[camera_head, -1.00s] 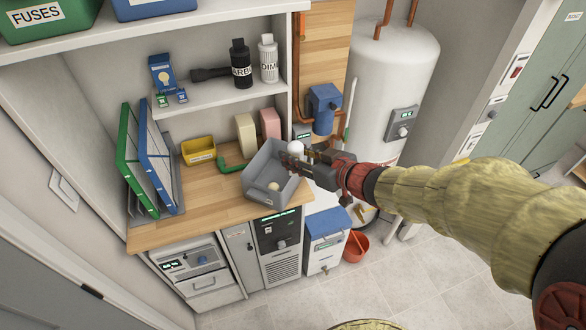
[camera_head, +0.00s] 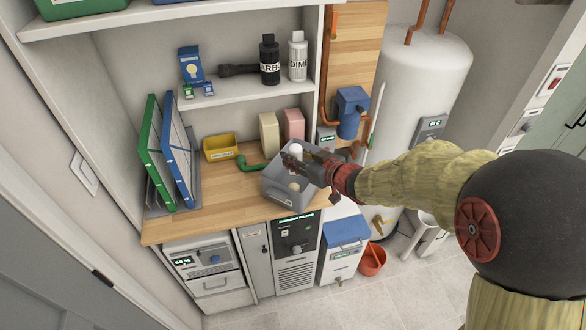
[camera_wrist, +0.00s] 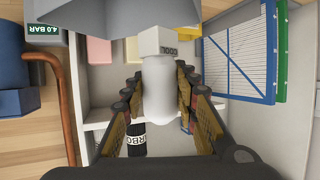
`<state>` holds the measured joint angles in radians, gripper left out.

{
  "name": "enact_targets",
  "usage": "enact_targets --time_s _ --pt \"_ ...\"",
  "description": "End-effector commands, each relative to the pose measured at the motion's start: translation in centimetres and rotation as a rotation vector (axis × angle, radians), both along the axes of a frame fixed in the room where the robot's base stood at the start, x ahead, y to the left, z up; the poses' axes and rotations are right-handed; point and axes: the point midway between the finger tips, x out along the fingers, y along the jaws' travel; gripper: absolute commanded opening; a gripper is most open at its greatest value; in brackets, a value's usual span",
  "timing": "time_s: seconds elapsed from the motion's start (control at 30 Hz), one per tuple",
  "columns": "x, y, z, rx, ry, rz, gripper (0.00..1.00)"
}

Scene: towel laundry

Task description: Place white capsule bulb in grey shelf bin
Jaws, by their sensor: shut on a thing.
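The white capsule bulb (camera_wrist: 160,90) is between the two fingers of my gripper (camera_wrist: 158,82) in the wrist view, with its pale base marked "COOL" (camera_wrist: 168,43). The fingers are shut on it. In the head view the bulb (camera_head: 296,148) shows as a small white end beside my gripper (camera_head: 293,158), over the grey bin (camera_head: 276,188). The bin stands on the wooden counter near its right end, and my gripper partly hides it. A grey wall (camera_wrist: 115,12) fills the top of the wrist view. A cream round thing (camera_head: 294,186) lies inside the bin.
Left of the bin are a green bent pipe (camera_head: 250,165) and a yellow tray (camera_head: 220,147). Cream (camera_head: 268,132) and pink (camera_head: 293,123) boxes stand behind it. A blue housing with copper pipe (camera_head: 351,108) is to the right. The front left counter (camera_head: 215,218) is clear.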

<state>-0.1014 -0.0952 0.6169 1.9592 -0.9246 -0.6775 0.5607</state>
Motion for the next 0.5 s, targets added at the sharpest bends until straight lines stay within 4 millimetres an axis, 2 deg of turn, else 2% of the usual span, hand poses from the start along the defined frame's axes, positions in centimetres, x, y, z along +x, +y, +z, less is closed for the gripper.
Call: enact_targets --time_s 0.27,0.4,0.5 --pt "1.1 0.7 -1.6 0.001 0.001 0.001 0.04" --pt "1.2 0.7 -3.9 0.000 0.002 0.001 0.04" --pt "1.2 0.7 -4.7 0.001 -0.001 0.000 0.04"
